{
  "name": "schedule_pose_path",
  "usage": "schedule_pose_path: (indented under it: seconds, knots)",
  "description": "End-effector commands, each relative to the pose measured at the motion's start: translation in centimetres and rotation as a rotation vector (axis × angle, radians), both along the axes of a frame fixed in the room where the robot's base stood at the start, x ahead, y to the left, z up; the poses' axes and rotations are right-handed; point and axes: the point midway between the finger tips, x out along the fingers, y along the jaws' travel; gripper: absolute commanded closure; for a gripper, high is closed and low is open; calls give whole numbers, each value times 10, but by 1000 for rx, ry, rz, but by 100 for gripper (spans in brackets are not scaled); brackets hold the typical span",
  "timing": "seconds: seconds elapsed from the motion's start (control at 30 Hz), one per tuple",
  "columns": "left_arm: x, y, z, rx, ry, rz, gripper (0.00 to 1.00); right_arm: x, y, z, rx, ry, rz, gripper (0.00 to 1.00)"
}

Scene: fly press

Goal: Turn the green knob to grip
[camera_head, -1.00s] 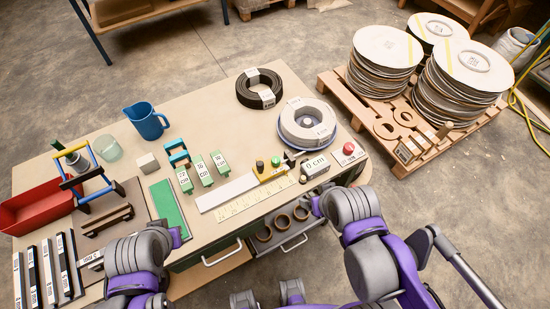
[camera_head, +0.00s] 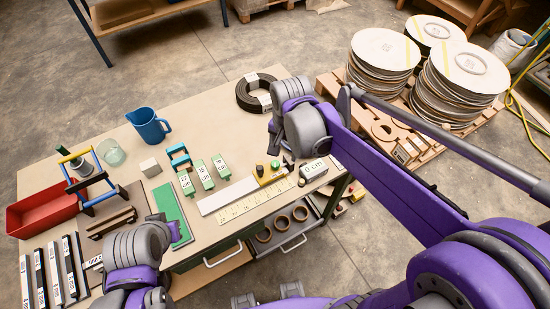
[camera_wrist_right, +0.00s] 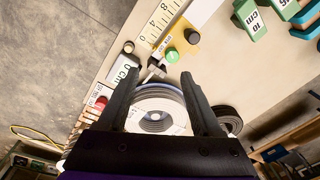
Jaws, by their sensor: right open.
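The green knob (camera_head: 276,164) is a small round cap beside the yellow block (camera_head: 270,178) near the table's front right. In the right wrist view the green knob (camera_wrist_right: 172,56) lies just beyond the fingertips, with a black knob (camera_wrist_right: 193,36) beside it. My right gripper (camera_wrist_right: 159,76) is open and empty, its two dark fingers apart and not touching the knob.
A ruler strip (camera_head: 255,200) and a 0 cm block (camera_head: 313,169) lie near the knob. Green labelled blocks (camera_head: 204,175) stand to the left. A black coil (camera_head: 252,97) lies behind. A drawer (camera_head: 283,232) stands open below the front edge.

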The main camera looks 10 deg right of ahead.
Motion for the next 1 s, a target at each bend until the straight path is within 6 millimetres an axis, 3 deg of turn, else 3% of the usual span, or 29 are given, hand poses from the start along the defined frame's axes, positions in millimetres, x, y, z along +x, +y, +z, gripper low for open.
schedule_pose_path:
  seconds: [0.03, 0.2, 0.43, 0.8, 1.0]
  knots:
    - [2, 0, 4, 0, -4, 0, 100, 13, 5, 1, 1, 23, -44, 34]
    - [4, 0, 9, 0, -7, 0, 100, 33, 14, -5, -1, 79, -156, 34]
    - [3, 0, 7, 0, -6, 0, 100, 37, 16, -19, -4, 96, -188, 34]
    - [1, 0, 1, 0, -1, 0, 100, 37, 16, -87, -3, 94, -187, 34]
    - [0, 0, 0, 0, 0, 0, 100, 37, 16, -110, -3, 92, -186, 34]
